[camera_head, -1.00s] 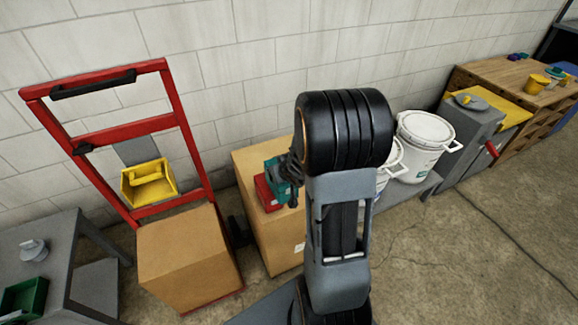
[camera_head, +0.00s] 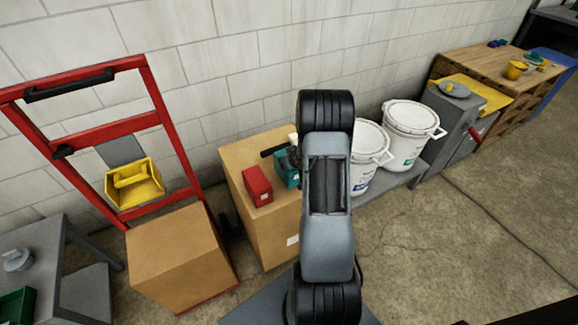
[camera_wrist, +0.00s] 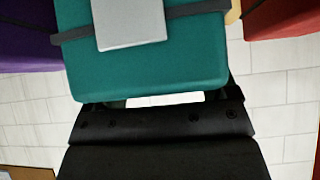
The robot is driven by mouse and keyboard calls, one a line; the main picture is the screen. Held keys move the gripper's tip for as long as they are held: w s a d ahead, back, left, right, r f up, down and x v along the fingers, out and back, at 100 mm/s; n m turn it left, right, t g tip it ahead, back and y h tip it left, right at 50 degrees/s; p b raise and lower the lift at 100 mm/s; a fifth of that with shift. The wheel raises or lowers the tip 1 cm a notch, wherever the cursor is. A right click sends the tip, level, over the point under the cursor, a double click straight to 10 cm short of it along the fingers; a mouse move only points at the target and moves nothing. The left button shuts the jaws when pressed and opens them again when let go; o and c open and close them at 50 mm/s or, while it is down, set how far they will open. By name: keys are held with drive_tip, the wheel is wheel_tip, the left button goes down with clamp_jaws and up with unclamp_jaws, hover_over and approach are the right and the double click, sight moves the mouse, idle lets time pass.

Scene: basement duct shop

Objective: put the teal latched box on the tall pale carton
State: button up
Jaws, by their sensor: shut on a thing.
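The teal latched box (camera_wrist: 145,75) fills the top of the wrist view, with a grey latch plate and dark strap across it. My gripper (camera_wrist: 165,104) is shut on it. In the head view a small part of the teal box (camera_head: 287,172) shows beside my arm, which hides most of it and the gripper. It appears at the top of the tall pale carton (camera_head: 262,235), right of a red box (camera_head: 257,186) standing there. I cannot tell whether the teal box touches the carton top.
The red box (camera_wrist: 285,18) is close on the right in the wrist view, and a purple thing (camera_wrist: 28,38) is on the left. White buckets (camera_head: 408,135) stand right of the carton. A red hand truck (camera_head: 100,130) with another carton (camera_head: 180,260) stands left.

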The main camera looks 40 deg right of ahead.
drive_tip(key=shift+f+b, duration=0.45)
drive_tip(key=shift+f, duration=1.05)
drive_tip(key=shift+f, duration=0.15)
drive_tip(key=o, duration=1)
drive_tip(key=shift+o, duration=0.2)
